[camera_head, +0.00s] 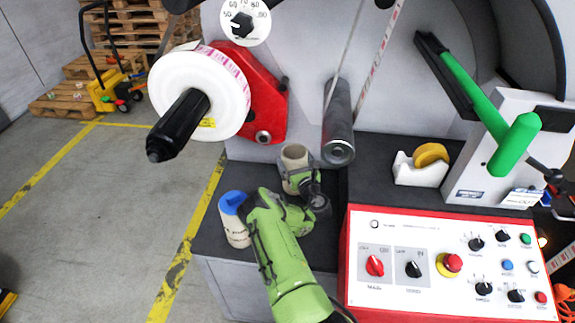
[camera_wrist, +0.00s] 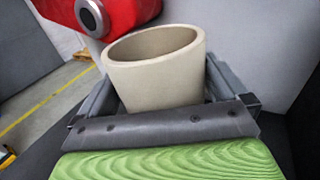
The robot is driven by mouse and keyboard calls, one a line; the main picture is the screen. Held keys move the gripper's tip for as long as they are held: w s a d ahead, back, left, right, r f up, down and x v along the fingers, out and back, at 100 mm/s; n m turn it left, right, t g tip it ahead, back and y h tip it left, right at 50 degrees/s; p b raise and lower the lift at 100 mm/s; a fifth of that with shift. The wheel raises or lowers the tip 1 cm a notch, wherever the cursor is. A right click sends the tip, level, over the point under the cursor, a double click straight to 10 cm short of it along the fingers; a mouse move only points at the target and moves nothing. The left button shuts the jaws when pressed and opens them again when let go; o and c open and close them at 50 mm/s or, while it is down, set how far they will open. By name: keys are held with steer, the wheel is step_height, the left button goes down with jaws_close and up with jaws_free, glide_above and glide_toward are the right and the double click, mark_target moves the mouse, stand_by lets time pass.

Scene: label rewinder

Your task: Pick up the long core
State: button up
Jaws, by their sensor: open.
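The long core (camera_head: 294,157) is a beige hollow tube standing upright on the dark ledge of the machine, below the red bracket. In the wrist view the core (camera_wrist: 158,75) fills the middle, with its open top showing. My gripper (camera_head: 300,178) is at the core, with its jaws open. In the wrist view the jaws of my gripper (camera_wrist: 160,92) lie on the left and right sides of the core. I cannot tell whether they touch it. The core's lower part is hidden behind my gripper.
A label roll (camera_head: 205,90) on a black spindle and a grey roller (camera_head: 338,130) are above. A tape dispenser (camera_head: 420,168) and a red-framed control panel (camera_head: 450,262) are to the right.

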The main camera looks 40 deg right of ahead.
steer(key=shift+w+d+f, duration=0.15)
steer(key=shift+w, duration=0.3)
steer(key=shift+w+d+f, duration=0.1)
steer(key=shift+w+f, duration=0.05)
steer(key=shift+w, duration=0.25)
steer(key=shift+s+r, duration=0.35)
steer(key=shift+s, duration=0.15)
steer(key=shift+c, duration=0.2)
steer(key=shift+s+a+r, duration=0.1)
steer(key=shift+s, duration=0.15)
steer(key=shift+c, duration=1.1)
steer(key=shift+w+f, duration=0.2)
steer(key=shift+w, duration=0.1)
steer(key=c, duration=0.5)
steer(key=shift+s, duration=0.1)
steer(key=shift+r, duration=0.1)
